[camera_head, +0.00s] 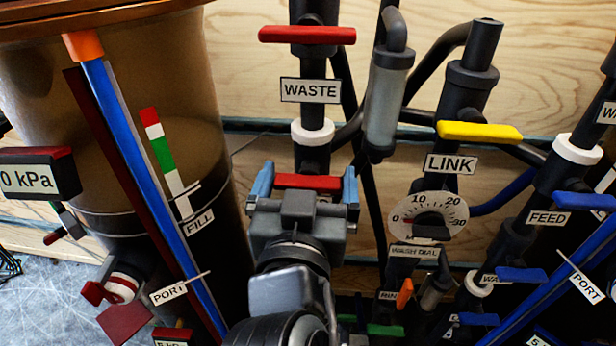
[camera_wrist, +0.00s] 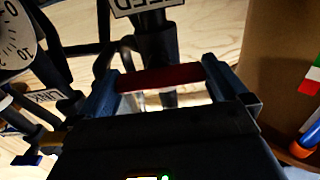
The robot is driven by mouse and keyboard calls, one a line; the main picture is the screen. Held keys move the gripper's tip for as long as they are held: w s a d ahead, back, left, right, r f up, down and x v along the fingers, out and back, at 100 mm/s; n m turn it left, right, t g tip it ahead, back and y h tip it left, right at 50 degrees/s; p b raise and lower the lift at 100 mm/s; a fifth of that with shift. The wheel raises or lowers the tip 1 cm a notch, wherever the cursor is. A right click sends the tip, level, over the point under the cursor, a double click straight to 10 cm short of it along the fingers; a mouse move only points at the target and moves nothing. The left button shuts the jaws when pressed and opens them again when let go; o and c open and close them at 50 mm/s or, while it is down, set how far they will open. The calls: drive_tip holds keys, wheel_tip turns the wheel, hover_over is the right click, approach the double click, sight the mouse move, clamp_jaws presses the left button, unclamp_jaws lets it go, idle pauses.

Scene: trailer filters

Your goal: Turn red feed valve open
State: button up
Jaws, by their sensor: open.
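The red feed valve handle (camera_head: 308,182) lies crosswise on the dark upright pipe below the white ring in the head view. It also shows in the wrist view (camera_wrist: 160,79), by a partly cut, upside-down label (camera_wrist: 140,5) that reads as FEED. My gripper (camera_head: 305,178) is open, with one blue finger at each end of the red handle. The handle spans the gap between the fingers in the wrist view; whether they touch it, I cannot tell. My gripper's body hides the pipe below the handle.
Another red handle (camera_head: 307,35) sits above the WASTE label (camera_head: 310,90). A yellow LINK handle (camera_head: 480,132) and a dial (camera_head: 430,213) stand to the right. A large brown tank (camera_head: 190,90) with a blue tube (camera_head: 125,130) is close on the left. Pipes crowd the right side.

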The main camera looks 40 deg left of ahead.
drive_tip(key=shift+w, duration=0.1)
drive_tip(key=c, duration=0.6)
